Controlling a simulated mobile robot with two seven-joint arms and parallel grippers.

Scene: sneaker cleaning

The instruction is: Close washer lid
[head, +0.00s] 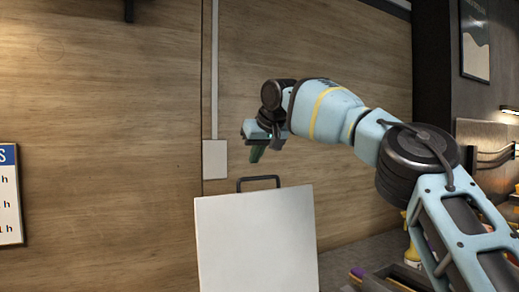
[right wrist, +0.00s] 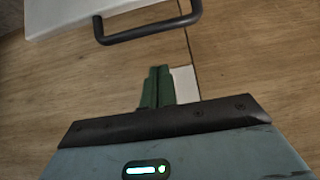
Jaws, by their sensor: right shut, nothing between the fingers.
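The washer lid (head: 256,238) is a white flat panel that stands raised, nearly upright, at the lower middle of the head view. A dark bar handle (head: 259,179) runs along its top edge. My right gripper (head: 255,156) is above the handle, pointing down, with its green fingers shut and empty. In the right wrist view the shut fingers (right wrist: 157,75) are apart from the handle (right wrist: 148,31), and part of the white lid (right wrist: 75,12) shows at the top left. The washer's body is not visible. My left gripper is out of view.
A wood-panelled wall (head: 110,130) stands behind the lid, with a white wall box (head: 215,159) and conduit. A sign (head: 9,195) is at the left edge. Yellow and dark items (head: 414,258) lie at the lower right, beneath my right arm.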

